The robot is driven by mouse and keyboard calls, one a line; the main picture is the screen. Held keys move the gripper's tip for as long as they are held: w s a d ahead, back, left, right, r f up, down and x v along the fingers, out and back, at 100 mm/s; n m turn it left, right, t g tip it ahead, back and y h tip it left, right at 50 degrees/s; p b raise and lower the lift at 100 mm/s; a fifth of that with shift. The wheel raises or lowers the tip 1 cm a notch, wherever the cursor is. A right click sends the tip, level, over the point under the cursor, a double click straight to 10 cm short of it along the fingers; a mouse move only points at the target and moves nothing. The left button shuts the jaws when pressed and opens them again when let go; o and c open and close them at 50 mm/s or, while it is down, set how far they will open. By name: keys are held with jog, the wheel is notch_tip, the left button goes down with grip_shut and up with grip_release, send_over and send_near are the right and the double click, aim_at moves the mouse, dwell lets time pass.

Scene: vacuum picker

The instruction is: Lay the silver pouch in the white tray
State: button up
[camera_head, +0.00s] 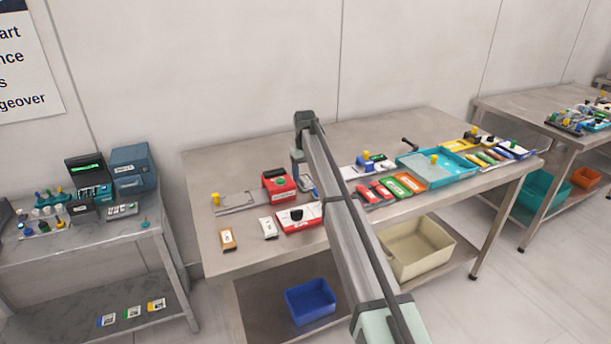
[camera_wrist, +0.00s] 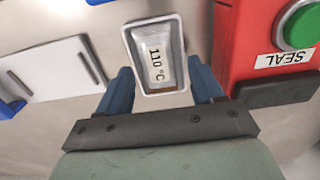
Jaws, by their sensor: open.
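A pale silver pouch (camera_wrist: 156,56) marked "110 °C" shows in the wrist view. It appears to lie inside the raised rim of a small white tray (camera_wrist: 177,32), with a brown strip at its near end. My gripper (camera_wrist: 160,73) is open. Its two blue fingers stand on either side of the tray's near part, with visible gaps. I cannot tell their height above it. In the head view my gripper (camera_head: 304,176) is over the middle of the bench beside the red sealer, and my arm hides much of what lies below.
The red sealer (camera_head: 280,186) with a green button stands close left of my gripper. A teal tray (camera_head: 437,167) and colored packs are to the right.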

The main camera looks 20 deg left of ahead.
aim_at(306, 179)
notch_tip(306, 179, up, 12)
dwell(0.4)
jog(key=shift+w+d+f, duration=0.1)
jog(key=shift+d, duration=0.05)
